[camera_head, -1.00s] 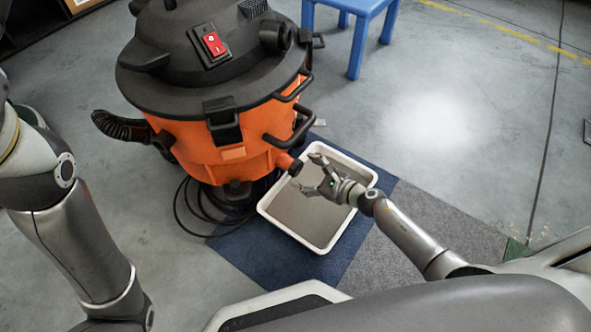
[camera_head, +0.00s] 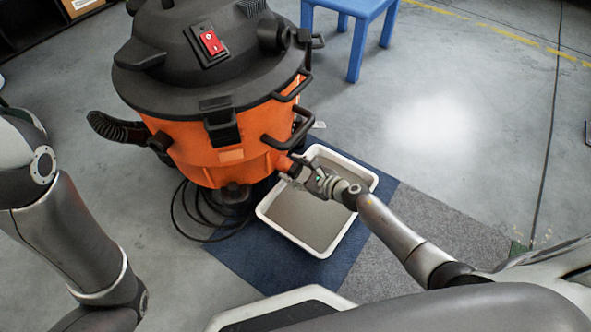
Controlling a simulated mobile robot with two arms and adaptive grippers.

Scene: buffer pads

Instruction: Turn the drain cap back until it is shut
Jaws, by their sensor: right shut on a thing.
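The orange drum vacuum (camera_head: 215,160) with a black lid stands at the left middle. Its short orange drain spout (camera_head: 284,163) points out at the lower right, over the edge of a white tray (camera_head: 285,237). My right gripper (camera_head: 297,173) is at the end of this spout, shut on the drain cap. The fingers cover the cap, so how far it is turned cannot be seen. My left arm shows at the left edge, but its gripper is out of view.
The tray lies on a blue mat (camera_head: 252,266), and its inside looks grey-brown. A black cable (camera_head: 190,225) is coiled left of it. A blue stool (camera_head: 355,45) stands behind. The floor at the right is clear.

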